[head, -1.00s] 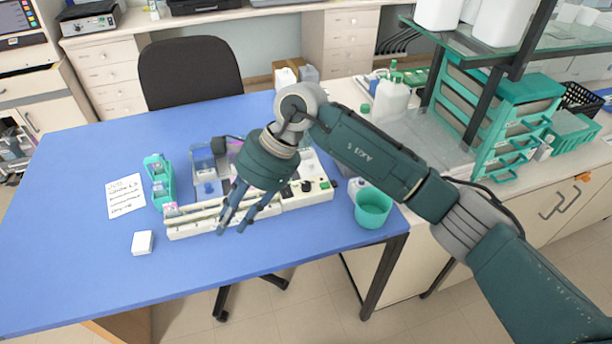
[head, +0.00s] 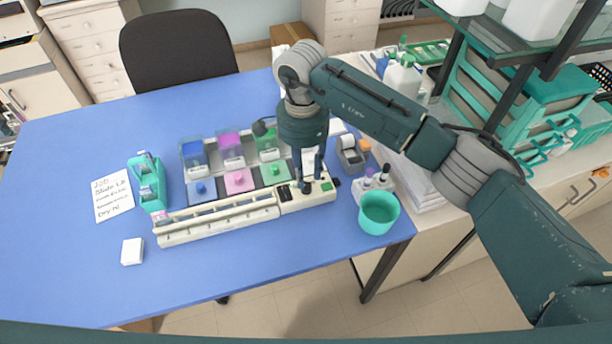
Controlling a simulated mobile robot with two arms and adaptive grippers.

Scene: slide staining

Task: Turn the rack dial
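The staining rack (head: 220,219) is a long cream unit with a grooved rail, lying on the blue table. Its right end is a control panel (head: 297,202) with black switches (head: 283,192) and a green button (head: 326,187). My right gripper (head: 312,176) points straight down over this panel, between the switches and the green button. Its fingers look apart, with a light gap between them. The dial is hidden or hard to make out beneath the fingertips, and I cannot tell whether they touch it. My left gripper is not in view.
Staining jars with blue (head: 192,156), pink (head: 231,147) and green contents stand behind the rack. A teal cup (head: 378,213) and small bottles are right of the panel. A teal slide holder (head: 149,183), note (head: 113,196) and white box (head: 132,251) are left. The table's front is clear.

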